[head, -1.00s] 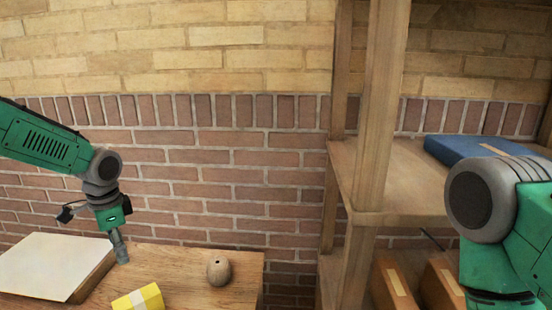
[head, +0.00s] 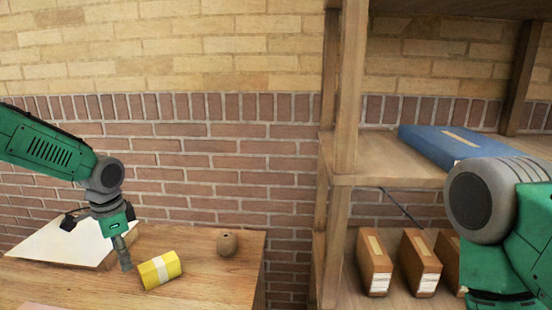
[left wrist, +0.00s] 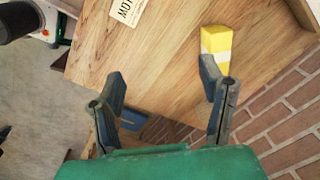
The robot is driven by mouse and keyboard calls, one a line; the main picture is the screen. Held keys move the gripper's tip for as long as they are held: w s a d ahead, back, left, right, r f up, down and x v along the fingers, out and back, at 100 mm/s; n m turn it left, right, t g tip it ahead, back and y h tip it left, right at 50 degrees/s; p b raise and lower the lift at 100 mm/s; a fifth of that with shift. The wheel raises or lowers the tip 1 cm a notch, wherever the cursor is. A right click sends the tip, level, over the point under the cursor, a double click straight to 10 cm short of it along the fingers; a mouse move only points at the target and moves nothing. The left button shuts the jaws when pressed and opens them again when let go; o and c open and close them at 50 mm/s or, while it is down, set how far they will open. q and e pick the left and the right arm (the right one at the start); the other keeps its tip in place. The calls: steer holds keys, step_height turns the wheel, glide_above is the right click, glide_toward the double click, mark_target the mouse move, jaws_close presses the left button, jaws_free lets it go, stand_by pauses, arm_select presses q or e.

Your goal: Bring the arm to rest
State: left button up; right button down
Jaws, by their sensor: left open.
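My left gripper (head: 123,262) points down over the left part of the wooden table (head: 205,285). In the left wrist view its two dark fingers (left wrist: 162,78) stand wide apart with nothing between them. A yellow block with a white band (head: 160,270) lies on the table just right of the gripper. The block also shows in the wrist view (left wrist: 217,42), beyond the tip of the right-hand finger; I cannot tell whether they touch. My right arm shows at the right edge of the head view, but its gripper is out of the picture.
A round brown object (head: 227,243) stands near the table's back right. A white-topped board or box (head: 62,241) lies behind the left gripper. A wooden shelf (head: 343,180) at right holds a blue box (head: 445,147) and several brown boxes (head: 420,263). A brick wall stands behind.

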arm_select(q)
steer(key=s+d+f+n, duration=0.1)
steer(key=s+d+f, duration=0.2)
steer(key=f, duration=0.3)
steer(key=s+d+f+n+h, duration=0.1)
steer(key=s+d+f, duration=0.2)
steer(key=s+f, duration=0.3)
steer(key=s+d+f+n+g+h, duration=0.1)
steer(key=s+d+f, duration=0.2)
steer(key=s+f, duration=0.2)
steer(key=shift+f, duration=0.4)
steer(key=s+a+f+n+y, duration=0.1)
steer(key=s+f+n, duration=0.25)
steer(key=s, duration=0.95)
steer(key=s+a+f+n, duration=0.1)
steer(key=s+f+n, duration=0.25)
steer(key=s, duration=0.95)
step_height(320, 180, down, 18)
steer(key=w+b, duration=0.2)
steer(key=b, duration=1.7)
steer(key=shift+w+d+r+m+t+y, duration=0.15)
steer(key=shift+w+d+m+t+y, duration=0.15)
steer(key=shift+w+d+m+t, duration=0.1)
arm_select(e)
step_height(320, 180, down, 19)
steer(key=shift+w, duration=0.3)
steer(key=shift+d, duration=0.1)
